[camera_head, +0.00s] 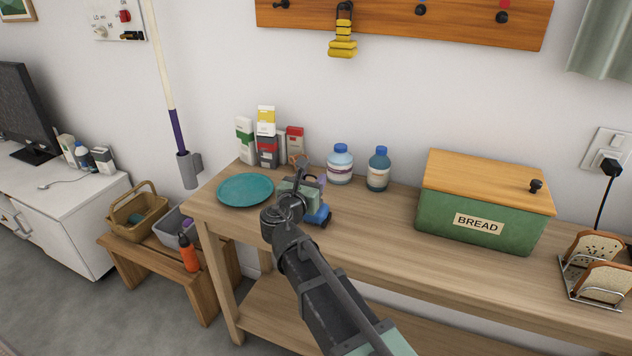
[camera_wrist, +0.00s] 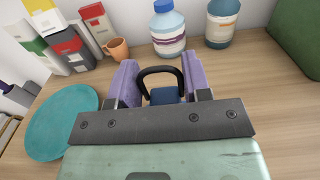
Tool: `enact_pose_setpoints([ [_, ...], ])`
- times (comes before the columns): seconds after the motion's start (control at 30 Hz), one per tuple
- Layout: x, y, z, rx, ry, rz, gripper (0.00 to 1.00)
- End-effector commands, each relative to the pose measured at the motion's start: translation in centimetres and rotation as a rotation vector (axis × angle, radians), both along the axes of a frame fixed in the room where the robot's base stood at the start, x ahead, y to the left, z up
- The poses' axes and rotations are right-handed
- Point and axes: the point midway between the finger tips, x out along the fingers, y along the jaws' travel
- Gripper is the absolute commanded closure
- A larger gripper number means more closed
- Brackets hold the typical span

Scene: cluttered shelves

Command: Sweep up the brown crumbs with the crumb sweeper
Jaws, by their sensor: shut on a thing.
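The crumb sweeper (camera_head: 320,216) is blue with dark wheels or edges and sits on the wooden table, partly hidden by my arm. In the wrist view its black loop handle (camera_wrist: 160,71) and part of its blue body (camera_wrist: 166,96) show between the purple fingers. My gripper (camera_wrist: 157,75) is shut on the crumb sweeper, with a finger on either side of the handle. In the head view my gripper (camera_head: 310,197) is over the table, right of the teal plate. I can make out no brown crumbs in either view.
The teal plate (camera_head: 245,189) is close on the left. Cartons (camera_head: 267,150), an orange-brown mug (camera_wrist: 117,49) and two bottles (camera_head: 340,164) (camera_head: 378,169) stand behind. A green bread box (camera_head: 473,221) and a toast rack (camera_head: 592,293) are to the right. Table before the bread box is clear.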

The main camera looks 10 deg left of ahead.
Motion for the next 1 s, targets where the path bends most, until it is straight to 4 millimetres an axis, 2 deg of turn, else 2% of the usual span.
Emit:
enact_pose_setpoints([
  [0.2, 0.6, 1.9, -0.2, 0.000, 0.000, 0.001, 0.82],
  [0.43, 0.5, 1.9, 0.0, 0.001, 0.001, 0.001, 0.82],
  [0.73, -0.2, -0.5, -0.3, 0.000, 0.001, -0.001, 0.82],
  [1.0, -0.4, -1.4, -0.2, 0.002, 0.002, -0.002, 0.82],
])
